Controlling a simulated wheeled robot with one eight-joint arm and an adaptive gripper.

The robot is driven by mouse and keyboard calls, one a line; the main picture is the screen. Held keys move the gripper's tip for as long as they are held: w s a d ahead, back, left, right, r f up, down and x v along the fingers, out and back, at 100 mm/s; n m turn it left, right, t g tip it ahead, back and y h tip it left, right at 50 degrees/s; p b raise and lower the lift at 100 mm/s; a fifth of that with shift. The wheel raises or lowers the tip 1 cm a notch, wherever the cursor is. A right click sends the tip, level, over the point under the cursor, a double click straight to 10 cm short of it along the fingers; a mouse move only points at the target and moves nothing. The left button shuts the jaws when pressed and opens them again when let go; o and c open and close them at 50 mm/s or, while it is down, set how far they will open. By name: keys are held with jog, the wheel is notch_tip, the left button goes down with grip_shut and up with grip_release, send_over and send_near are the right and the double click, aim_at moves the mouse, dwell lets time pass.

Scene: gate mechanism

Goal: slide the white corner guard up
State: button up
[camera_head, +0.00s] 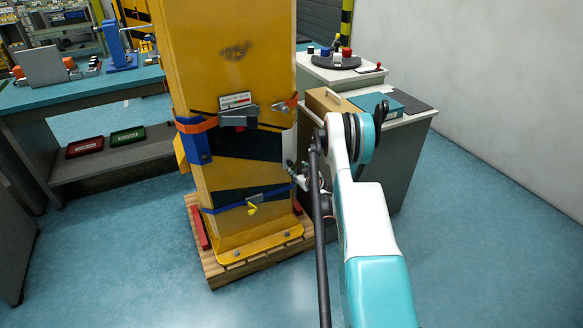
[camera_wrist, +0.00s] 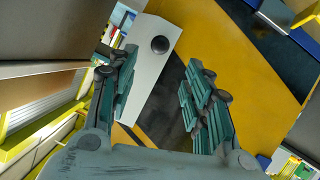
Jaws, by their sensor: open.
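The white corner guard (camera_wrist: 146,75) is a flat white strip with a round dark knob (camera_wrist: 160,45) near one end. It lies against the yellow post (camera_head: 235,60). In the head view a pale part of the guard (camera_head: 289,146) shows at the post's right edge, partly hidden by my arm. My gripper (camera_wrist: 163,98) is open, with the guard and a dark stripe of the post seen between its two green fingers. The left finger overlaps the guard's edge in the picture; I cannot tell whether it touches. In the head view my gripper (camera_head: 300,178) is beside the post's right edge.
The post stands on a wooden pallet (camera_head: 262,262), with a blue-and-orange strap and a grey buckle (camera_head: 240,116) around it. A grey cabinet (camera_head: 405,160) with a cardboard-coloured box (camera_head: 330,103) stands close behind my arm. A workbench (camera_head: 85,95) is at left. Floor at right is clear.

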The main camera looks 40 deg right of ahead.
aim_at(291, 164)
jog(key=b+x, duration=0.3)
jog(key=x, duration=0.6)
jog(key=shift+w+f, duration=0.15)
jog(key=shift+w+d+f, duration=0.15)
jog(key=shift+w+d, duration=0.15)
jog(key=shift+w, duration=0.35)
grip_shut()
